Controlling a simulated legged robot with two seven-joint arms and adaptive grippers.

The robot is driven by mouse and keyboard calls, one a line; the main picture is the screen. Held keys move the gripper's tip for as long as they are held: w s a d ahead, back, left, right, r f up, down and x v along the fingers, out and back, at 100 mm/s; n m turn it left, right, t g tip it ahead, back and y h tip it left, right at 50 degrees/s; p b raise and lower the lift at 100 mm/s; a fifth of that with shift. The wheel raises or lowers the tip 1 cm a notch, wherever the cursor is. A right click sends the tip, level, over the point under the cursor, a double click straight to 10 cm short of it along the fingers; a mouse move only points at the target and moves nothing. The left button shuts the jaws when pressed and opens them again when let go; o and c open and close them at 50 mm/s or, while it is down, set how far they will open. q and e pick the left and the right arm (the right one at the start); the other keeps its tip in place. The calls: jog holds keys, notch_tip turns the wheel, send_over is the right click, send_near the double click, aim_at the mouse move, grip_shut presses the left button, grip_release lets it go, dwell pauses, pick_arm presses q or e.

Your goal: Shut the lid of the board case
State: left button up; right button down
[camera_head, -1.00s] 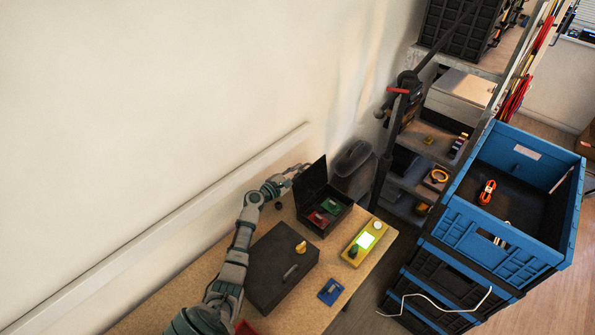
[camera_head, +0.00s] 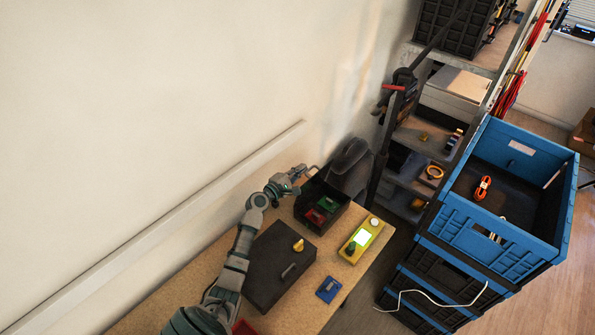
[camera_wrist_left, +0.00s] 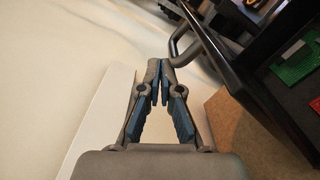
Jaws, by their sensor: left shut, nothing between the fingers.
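The black board case (camera_head: 334,221) sits open at the far end of the wooden table, with a red board (camera_head: 317,216) and a green board (camera_head: 327,203) visible inside. In the head view the lid does not show as a clear upright panel, and its exact angle is hard to tell. My left gripper (camera_head: 302,171) is at the case's far left, on the wall side. In the left wrist view its fingers (camera_wrist_left: 158,68) are shut and empty, with the tips close to a grey curved bar (camera_wrist_left: 182,42) beside a dark edge. Whether they touch is unclear.
A dark closed box (camera_head: 270,275) with a yellow knob lies left of the case. A yellow tester (camera_head: 361,240) and a blue piece (camera_head: 328,289) lie nearer the table's right edge. The wall is close on the left. Blue crates (camera_head: 480,240) stand right.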

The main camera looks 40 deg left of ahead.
pick_arm(q)
jog(key=o, duration=0.3)
jog(key=shift+s+d+f, duration=0.1)
jog(key=shift+d, duration=0.1)
jog(key=s, duration=1.2)
pick_arm(e)
jog(key=shift+s+d+f, duration=0.1)
jog(key=shift+d, duration=0.7)
